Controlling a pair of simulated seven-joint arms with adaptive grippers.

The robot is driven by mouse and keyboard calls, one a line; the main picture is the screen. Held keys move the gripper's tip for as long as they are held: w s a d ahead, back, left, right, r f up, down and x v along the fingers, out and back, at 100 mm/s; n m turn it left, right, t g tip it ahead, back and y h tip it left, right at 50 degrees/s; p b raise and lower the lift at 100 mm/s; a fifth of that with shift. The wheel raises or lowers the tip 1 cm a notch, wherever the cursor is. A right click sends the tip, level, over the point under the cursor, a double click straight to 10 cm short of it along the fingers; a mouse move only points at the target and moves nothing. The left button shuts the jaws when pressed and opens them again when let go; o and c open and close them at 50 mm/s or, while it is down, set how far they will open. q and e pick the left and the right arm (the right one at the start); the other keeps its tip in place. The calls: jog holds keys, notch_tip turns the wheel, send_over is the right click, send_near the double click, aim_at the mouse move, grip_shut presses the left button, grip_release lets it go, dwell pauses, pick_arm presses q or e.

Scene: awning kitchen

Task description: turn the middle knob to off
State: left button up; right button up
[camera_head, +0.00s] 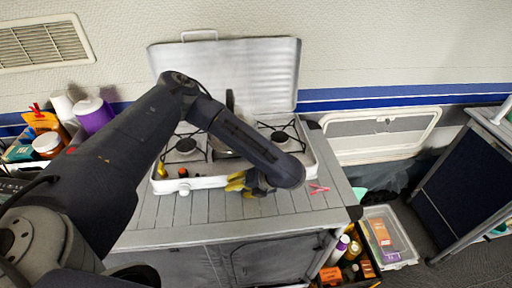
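A white camping stove (215,182) with its lid raised stands on the slatted counter. One white knob (184,189) shows at the left of its front edge. The middle knob cannot be made out; my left arm and gripper cover the middle and right of the stove's front. My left gripper (247,184) is low at the stove's front edge, right of the visible knob, with yellow parts at its end. Whether it touches a knob, and whether its fingers are open or shut, cannot be told. My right gripper is not in view.
The raised lid (262,70) stands behind the burners. Small orange and red items lie on the stove's left front. A pink item (318,188) lies on the counter's right. A clear bin (390,238) stands on the floor.

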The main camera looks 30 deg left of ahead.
pick_arm(q)
jog(key=shift+s+f+h, duration=0.1)
jog(key=shift+s+h, duration=0.1)
jog(key=shift+h, duration=0.2)
jog(key=shift+a+n+t+h, duration=0.1)
jog(key=shift+n+t+h, duration=0.4)
jog(key=shift+t+h, duration=0.95)
jog(key=shift+h, duration=0.65)
jog(key=shift+t+h, duration=0.25)
jog(key=shift+h, duration=0.05)
